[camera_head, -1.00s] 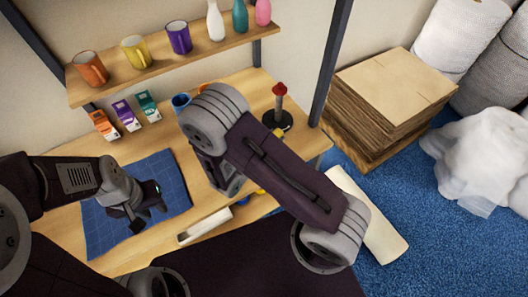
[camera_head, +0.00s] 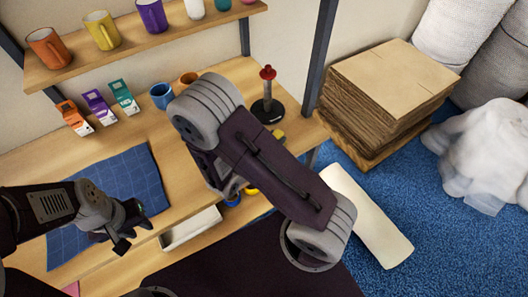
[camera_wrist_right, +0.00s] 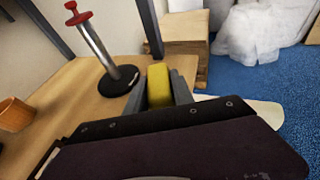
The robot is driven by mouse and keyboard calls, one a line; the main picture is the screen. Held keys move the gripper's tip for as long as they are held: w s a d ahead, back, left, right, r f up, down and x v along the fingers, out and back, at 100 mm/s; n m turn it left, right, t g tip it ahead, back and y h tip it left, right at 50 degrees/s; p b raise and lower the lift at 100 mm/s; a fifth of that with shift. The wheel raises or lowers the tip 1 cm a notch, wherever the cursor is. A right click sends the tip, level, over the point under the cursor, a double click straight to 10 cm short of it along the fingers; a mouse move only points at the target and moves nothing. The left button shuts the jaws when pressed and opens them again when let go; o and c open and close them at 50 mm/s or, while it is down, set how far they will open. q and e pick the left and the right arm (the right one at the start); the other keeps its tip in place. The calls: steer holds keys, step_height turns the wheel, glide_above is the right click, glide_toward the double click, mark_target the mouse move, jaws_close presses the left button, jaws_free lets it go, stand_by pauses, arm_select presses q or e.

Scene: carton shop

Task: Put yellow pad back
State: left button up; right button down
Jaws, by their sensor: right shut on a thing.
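The yellow pad (camera_wrist_right: 158,86) is between the fingers of my right gripper (camera_wrist_right: 160,92) in the right wrist view, and the gripper is shut on it. It is near the round black base of a red-topped post (camera_wrist_right: 105,50). In the head view my right forearm hides most of the right gripper. A small yellow piece (camera_head: 279,134) shows just beside the post's base (camera_head: 267,112), apparently the same pad. My left gripper (camera_head: 134,232) has its fingers apart and empty over the front edge of the blue mat (camera_head: 125,178).
A blue cup (camera_head: 161,96) and an orange cup (camera_head: 188,79) stand at the back of the wooden table. Several small cartons (camera_head: 98,106) stand left of them. A white tray (camera_head: 192,230) sits below the front edge. Stacked cardboard (camera_head: 390,85) is at right.

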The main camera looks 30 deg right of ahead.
steer(key=w, duration=0.1)
steer(key=w+a+f, duration=0.1)
steer(key=w, duration=0.1)
steer(key=w+f+b, duration=0.1)
steer(key=shift+w+a+f, duration=0.25)
steer(key=shift+a, duration=0.05)
step_height(320, 180, down, 4)
steer(key=b, duration=0.4)
steer(key=shift+s+f, duration=0.1)
steer(key=shift+f, duration=0.1)
steer(key=shift+r, duration=0.2)
steer(key=c, duration=1.1)
jaws_free()
steer(key=shift+a, duration=0.1)
